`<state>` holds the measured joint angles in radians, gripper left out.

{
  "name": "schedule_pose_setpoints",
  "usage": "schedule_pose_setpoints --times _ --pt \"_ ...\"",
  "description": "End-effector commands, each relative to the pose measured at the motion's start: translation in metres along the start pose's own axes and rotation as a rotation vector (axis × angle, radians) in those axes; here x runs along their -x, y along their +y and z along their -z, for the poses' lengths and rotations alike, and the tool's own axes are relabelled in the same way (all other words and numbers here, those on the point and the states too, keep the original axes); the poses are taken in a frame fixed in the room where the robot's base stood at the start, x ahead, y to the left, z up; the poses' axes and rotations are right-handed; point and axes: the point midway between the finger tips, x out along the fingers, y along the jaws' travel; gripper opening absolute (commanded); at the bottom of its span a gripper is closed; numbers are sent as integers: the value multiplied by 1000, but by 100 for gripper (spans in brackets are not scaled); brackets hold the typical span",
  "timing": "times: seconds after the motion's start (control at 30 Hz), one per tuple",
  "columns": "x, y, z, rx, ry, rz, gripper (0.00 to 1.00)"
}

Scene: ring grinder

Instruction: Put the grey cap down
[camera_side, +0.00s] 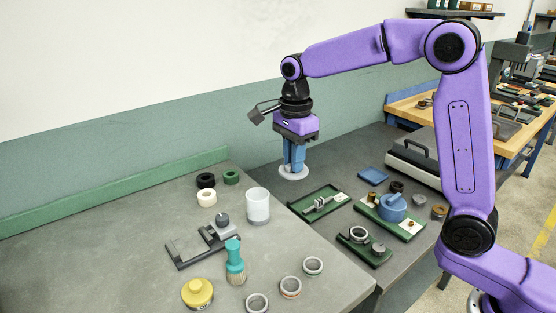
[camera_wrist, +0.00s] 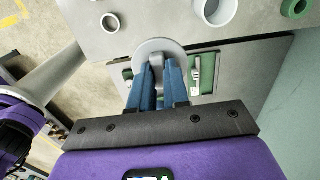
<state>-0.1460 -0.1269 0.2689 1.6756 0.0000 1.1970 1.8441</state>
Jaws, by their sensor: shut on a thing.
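My gripper (camera_side: 293,160) is shut on the grey cap (camera_side: 293,173), a pale round disc, and holds it level with the fingers pointing down. In the wrist view the fingers (camera_wrist: 157,80) close on a grey knob in the middle of the cap (camera_wrist: 150,47). The cap hangs in the air near the back edge of the front grey bench (camera_side: 140,239). A whitish open-topped cup (camera_side: 258,208) stands on that bench, left of and nearer the camera than the cap. The wrist view shows a white round opening (camera_wrist: 214,10) at its top.
A green tray with a metal tool (camera_side: 318,203) lies right of the cup. Another green tray holds a blue pot (camera_side: 392,207). A grey fixture (camera_side: 202,247), teal brush (camera_side: 235,264) and yellow-knobbed piece (camera_side: 198,293) occupy the front bench. Its left part is clear.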

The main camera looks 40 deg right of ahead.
Motion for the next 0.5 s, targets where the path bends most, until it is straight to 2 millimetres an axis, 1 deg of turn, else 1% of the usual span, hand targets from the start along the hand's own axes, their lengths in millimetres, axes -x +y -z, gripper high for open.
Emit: schedule_pose_setpoints --times 0.1,0.27,0.37,0.5 --pt "6 12 3 0 0 1 0" --pt "8 22 4 1 0 -1 0" --pt "4 32 -1 3 0 -1 0" --pt "-10 54 -12 4 1 -2 0"
